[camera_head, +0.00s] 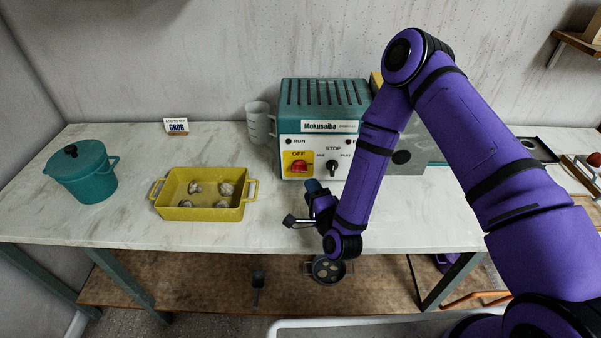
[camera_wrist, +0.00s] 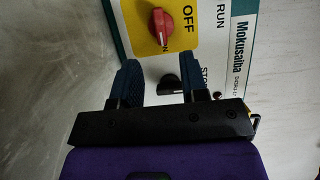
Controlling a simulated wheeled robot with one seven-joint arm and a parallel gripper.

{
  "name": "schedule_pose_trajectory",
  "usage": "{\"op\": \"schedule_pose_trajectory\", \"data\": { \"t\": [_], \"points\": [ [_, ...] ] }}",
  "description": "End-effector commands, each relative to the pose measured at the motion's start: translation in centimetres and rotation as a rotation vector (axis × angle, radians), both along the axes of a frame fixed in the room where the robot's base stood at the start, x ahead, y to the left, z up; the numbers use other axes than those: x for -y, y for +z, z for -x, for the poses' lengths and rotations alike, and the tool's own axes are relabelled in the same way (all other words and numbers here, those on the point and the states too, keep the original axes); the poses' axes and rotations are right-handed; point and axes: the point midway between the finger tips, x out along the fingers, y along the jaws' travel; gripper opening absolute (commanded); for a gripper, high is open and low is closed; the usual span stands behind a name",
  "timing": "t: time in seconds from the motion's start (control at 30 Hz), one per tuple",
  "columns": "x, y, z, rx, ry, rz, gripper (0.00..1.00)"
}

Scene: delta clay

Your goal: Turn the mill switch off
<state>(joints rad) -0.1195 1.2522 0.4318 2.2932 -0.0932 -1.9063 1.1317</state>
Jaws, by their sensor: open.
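The mill (camera_head: 322,122) is a teal and white box labelled Mokusaiba, at the back of the counter. On its front a red rotary switch (camera_head: 299,167) sits on a yellow plate marked OFF. The red switch (camera_wrist: 162,26) also shows at the top of the wrist view, with the letters ON by one end; its exact setting is hard to tell. A black knob (camera_head: 332,168) is to its right. My gripper (camera_head: 313,187) is open and empty in front of the mill, below the red switch. In the wrist view the black knob shows between the fingers (camera_wrist: 163,75).
A yellow tray (camera_head: 200,213) with several pale lumps stands left of my gripper. A teal lidded pot (camera_head: 88,178) is at far left, a grey jug (camera_head: 259,124) beside the mill, and a GROG sign (camera_head: 177,127) at the back.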

Motion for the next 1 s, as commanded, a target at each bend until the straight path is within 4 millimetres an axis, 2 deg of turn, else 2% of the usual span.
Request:
{"op": "schedule_pose_trajectory", "data": {
  "t": [0.2, 0.4, 0.6, 0.87, 0.97, 1.0],
  "points": [
    [-1.4, 0.1, -3.8, 0.003, -0.001, 0.002, 0.40],
    [-2.4, 0.0, -6.3, 0.002, 0.001, 0.002, 0.40],
    [-2.8, 0.0, -7.4, 0.001, 0.000, 0.002, 0.40],
    [-2.8, 0.0, -7.5, 0.001, 0.000, 0.002, 0.40],
    [-2.8, 0.0, -7.5, 0.001, 0.000, 0.002, 0.22],
    [-2.8, 0.0, -7.5, 0.001, 0.000, 0.002, 0.13]
  ]
}}
